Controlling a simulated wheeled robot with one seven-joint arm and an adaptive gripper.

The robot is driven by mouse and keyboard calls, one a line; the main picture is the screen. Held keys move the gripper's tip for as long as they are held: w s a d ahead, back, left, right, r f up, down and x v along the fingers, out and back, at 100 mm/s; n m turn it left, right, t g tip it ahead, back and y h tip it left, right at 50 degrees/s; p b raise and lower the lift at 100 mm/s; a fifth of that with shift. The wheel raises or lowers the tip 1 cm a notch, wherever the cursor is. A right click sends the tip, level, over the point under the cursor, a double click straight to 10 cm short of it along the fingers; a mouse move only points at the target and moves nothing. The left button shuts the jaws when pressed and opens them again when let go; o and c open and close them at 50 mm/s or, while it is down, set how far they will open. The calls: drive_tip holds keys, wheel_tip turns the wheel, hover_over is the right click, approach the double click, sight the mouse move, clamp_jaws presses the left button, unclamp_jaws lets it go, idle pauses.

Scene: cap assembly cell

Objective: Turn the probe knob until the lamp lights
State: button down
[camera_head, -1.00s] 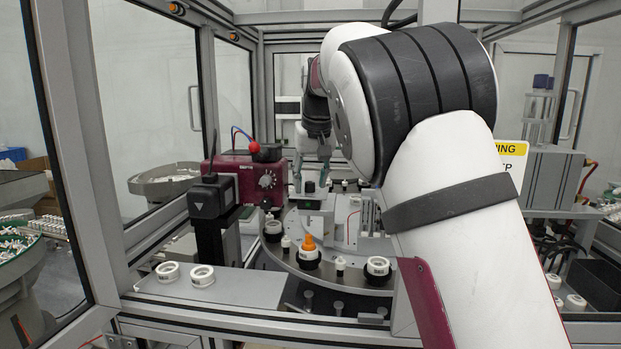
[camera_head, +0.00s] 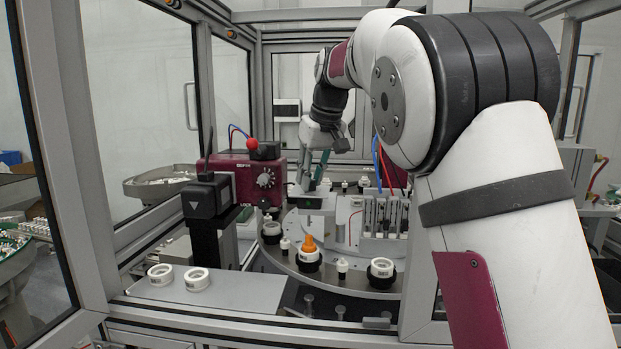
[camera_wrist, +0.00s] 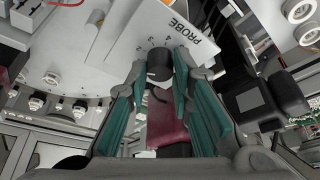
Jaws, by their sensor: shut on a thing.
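The probe knob (camera_wrist: 160,62) is a short dark cylinder on a white panel (camera_wrist: 133,38) marked PROBE, with small scale numbers beside the knob. My gripper (camera_wrist: 163,72) has its teal-sided fingers on either side of the knob and is shut on it. The knob's pointer mark is not clear. I cannot tell which part is the lamp; a red ball (camera_head: 252,144) sits above the maroon box (camera_head: 232,178).
An orange-topped part (camera_head: 308,246) and several white caps stand on the turntable (camera_head: 330,277). Two white rings (camera_head: 197,279) lie on the front-left plate. A black box on a post (camera_head: 207,197) stands left of the turntable. Frame posts surround the cell.

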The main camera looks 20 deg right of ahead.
drive_tip(key=c, duration=1.4)
unclamp_jaws()
drive_tip(key=shift+r, duration=0.1)
drive_tip(key=v, duration=1.2)
drive_tip(key=shift+s, duration=0.1)
